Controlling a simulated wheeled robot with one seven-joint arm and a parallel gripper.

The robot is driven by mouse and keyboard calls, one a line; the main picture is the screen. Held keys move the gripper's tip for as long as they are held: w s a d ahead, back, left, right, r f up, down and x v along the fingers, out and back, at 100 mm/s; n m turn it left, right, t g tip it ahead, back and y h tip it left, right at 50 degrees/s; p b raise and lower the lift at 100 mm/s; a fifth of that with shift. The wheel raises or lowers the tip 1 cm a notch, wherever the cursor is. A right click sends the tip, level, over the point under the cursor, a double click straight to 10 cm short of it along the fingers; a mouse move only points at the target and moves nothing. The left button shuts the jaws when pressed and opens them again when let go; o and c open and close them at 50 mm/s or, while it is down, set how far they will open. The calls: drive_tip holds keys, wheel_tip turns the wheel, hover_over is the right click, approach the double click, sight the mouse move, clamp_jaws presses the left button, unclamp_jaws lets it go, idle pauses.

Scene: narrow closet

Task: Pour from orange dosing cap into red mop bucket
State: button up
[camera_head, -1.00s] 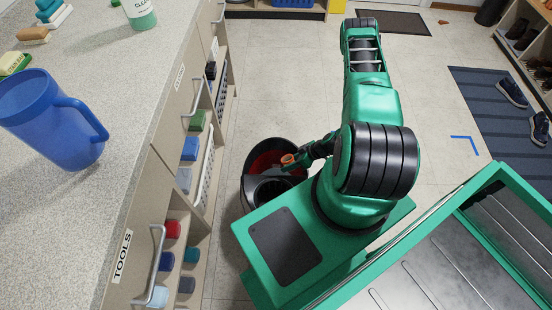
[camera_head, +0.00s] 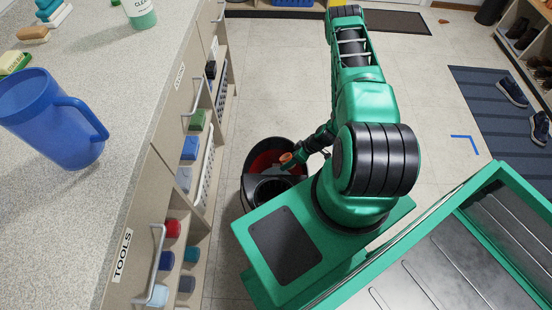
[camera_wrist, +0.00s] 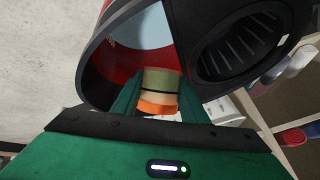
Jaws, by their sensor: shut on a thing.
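The small orange dosing cap (camera_head: 287,158) is in my gripper (camera_head: 294,160), over the mop bucket in the head view. In the wrist view the cap (camera_wrist: 157,104) sits between my green fingers, with an orange end, a tan and greenish body and a thin black band. The mop bucket (camera_head: 264,160) stands on the floor, dark outside and red inside. In the wrist view the red inner wall (camera_wrist: 122,66) and a pale grey-blue area inside the bucket lie beyond the cap. I cannot see any liquid leaving the cap.
A black slotted wringer (camera_wrist: 240,45) sits on the bucket's near side. The cabinet with shelves (camera_head: 180,215) is close on the left. A blue jug (camera_head: 50,120) stands on the counter. Open tiled floor (camera_head: 270,80) lies beyond the bucket.

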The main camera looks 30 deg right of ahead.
drive_tip(key=shift+w+f+g, duration=0.15)
drive_tip(key=shift+g, duration=0.25)
drive_tip(key=shift+r+g+h+p, duration=0.3)
drive_tip(key=shift+g+p, duration=0.45)
drive_tip(key=shift+g, duration=0.05)
idle(0.7)
drive_tip(key=shift+f+m+g+p, duration=0.3)
drive_tip(key=shift+f+g+p, duration=0.25)
drive_tip(key=shift+g, duration=0.25)
idle(0.6)
drive_tip(key=shift+w+a+r+g+h+p, duration=0.15)
drive_tip(key=shift+r+g+h+p, duration=0.2)
drive_tip(key=shift+g+p, duration=0.4)
idle(0.7)
drive_tip(key=shift+w+a+r+m+g+p, duration=0.15)
drive_tip(key=shift+w+m+g+p, duration=0.1)
drive_tip(key=shift+w+g, duration=0.2)
drive_tip(key=shift+w+d+r+m+g+p, duration=0.1)
drive_tip(key=shift+w+r+m+g+p, duration=0.1)
drive_tip(key=shift+w+g, duration=0.25)
idle(0.4)
drive_tip(key=shift+w+a+r+g+h, duration=0.15)
drive_tip(key=shift+g+h, duration=0.1)
drive_tip(key=shift+g, duration=0.3)
idle(0.6)
